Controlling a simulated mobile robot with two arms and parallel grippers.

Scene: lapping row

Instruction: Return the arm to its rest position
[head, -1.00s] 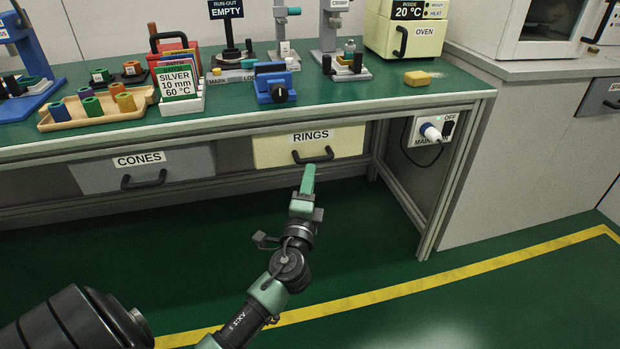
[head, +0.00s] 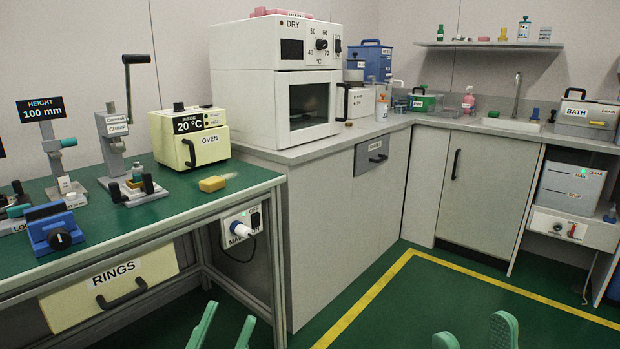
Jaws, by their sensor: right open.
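My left gripper (head: 222,328) is at the bottom edge of the head view, left of centre. Its two green fingers stand apart with nothing seen between them. My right gripper (head: 475,335) is at the bottom edge, right of centre, with its green fingers apart and empty. Both are in front of the green floor, and only the fingers show. The rest of both arms is out of view.
The green-topped bench (head: 262,183) is at left, with the RINGS drawer (head: 112,288) looking shut under it. A grey cabinet (head: 335,235) carries the DRY oven (head: 275,95). Open green floor (head: 455,295) with a yellow line (head: 370,300) lies at right.

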